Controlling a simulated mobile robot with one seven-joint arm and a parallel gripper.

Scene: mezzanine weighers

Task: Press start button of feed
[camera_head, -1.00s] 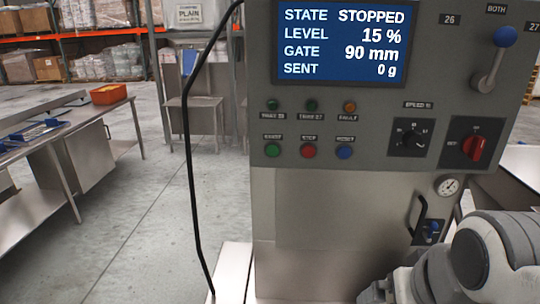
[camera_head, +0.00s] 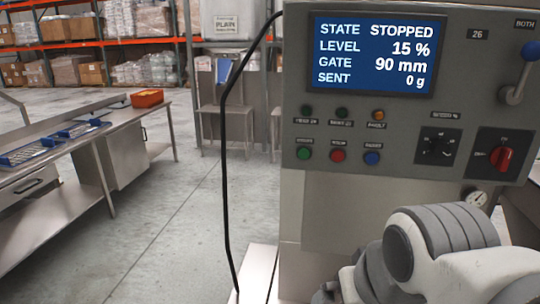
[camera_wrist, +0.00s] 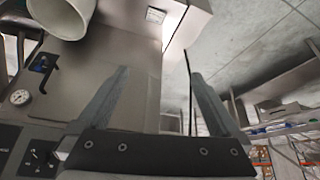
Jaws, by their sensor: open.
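The feed control panel (camera_head: 290,95) is a grey box with a blue screen (camera_head: 374,55) reading STOPPED, level 15 %, gate 90 mm, sent 0 g. Its lower row holds a green button (camera_head: 304,153), a red button (camera_head: 338,155) and a blue button (camera_head: 372,158); their labels are too blurred to read surely. The green one is leftmost. My gripper (camera_wrist: 159,72) shows in the wrist view with its two fingers apart and nothing between them. The steel cabinet is behind them. The buttons are not seen in that view. In the head view only my arm shows, below the panel.
Above the buttons are small lamps (camera_head: 341,113). To their right are a black knob (camera_head: 438,147), a red rotary switch (camera_head: 501,158) and a blue-tipped lever (camera_head: 516,85). A black cable (camera_head: 224,160) hangs left of the panel. A steel table (camera_head: 60,145) stands at left; the floor between is clear.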

